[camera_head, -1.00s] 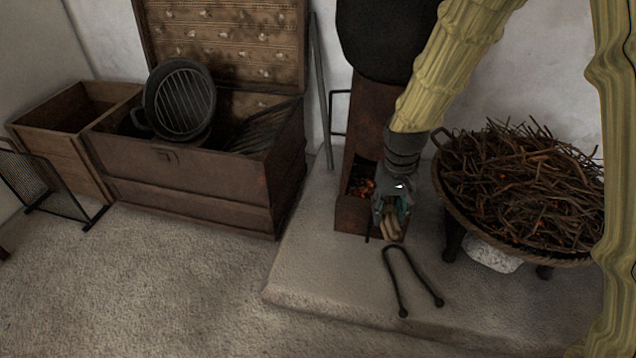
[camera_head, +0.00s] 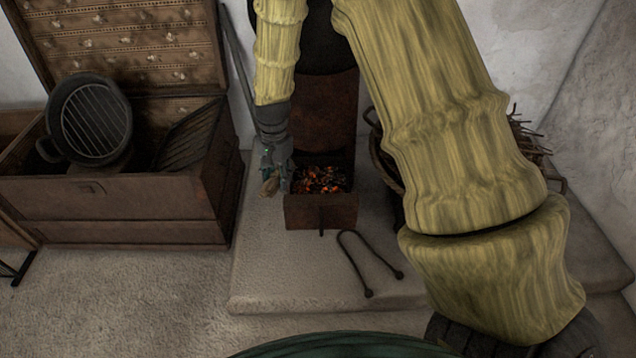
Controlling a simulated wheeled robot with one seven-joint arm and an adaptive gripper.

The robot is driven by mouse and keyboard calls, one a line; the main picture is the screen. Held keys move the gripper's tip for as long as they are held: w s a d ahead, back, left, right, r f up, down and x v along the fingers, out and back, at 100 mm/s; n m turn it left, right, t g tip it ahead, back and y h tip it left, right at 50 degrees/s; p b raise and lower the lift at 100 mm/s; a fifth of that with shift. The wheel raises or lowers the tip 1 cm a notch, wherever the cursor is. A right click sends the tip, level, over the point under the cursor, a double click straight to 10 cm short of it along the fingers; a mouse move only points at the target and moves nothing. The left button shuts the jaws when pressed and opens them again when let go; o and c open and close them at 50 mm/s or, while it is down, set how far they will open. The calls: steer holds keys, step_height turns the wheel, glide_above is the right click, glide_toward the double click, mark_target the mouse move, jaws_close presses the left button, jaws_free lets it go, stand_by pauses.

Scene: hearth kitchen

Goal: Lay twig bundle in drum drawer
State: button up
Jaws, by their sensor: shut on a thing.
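The drum drawer (camera_head: 321,213) is pulled out at the foot of the rusty stove body (camera_head: 322,115). Glowing embers lie in it. My gripper (camera_head: 272,178) points down at the drawer's left side, shut on a small tan bundle, the twig bundle (camera_head: 269,188). Only a little of the bundle shows below the fingers. In the picture it is beside the drawer's left wall, not over the embers; its exact height is unclear.
Black tongs (camera_head: 366,262) lie on the stone hearth (camera_head: 275,275) in front of the drawer. An open wooden chest (camera_head: 120,207) with a grill pan (camera_head: 92,120) stands left. A basket of twigs (camera_head: 528,137) is mostly hidden behind my arm.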

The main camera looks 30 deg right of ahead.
steer(key=w+d+f+m+p, duration=0.1)
steer(key=d+f+m+p, duration=0.3)
steer(key=d+m, duration=1)
steer(key=shift+n, duration=0.6)
steer(key=f+b, duration=0.1)
steer(key=f, duration=0.2)
steer(key=f+b, duration=0.1)
steer(key=f, duration=0.3)
steer(key=f+b, duration=0.2)
steer(key=f, duration=0.1)
steer(key=shift+d+f, duration=0.3)
steer(key=shift+d, duration=0.1)
steer(key=shift+r, duration=0.1)
steer(key=o, duration=1)
step_height(320, 180, up, 12)
steer(key=p, duration=0.4)
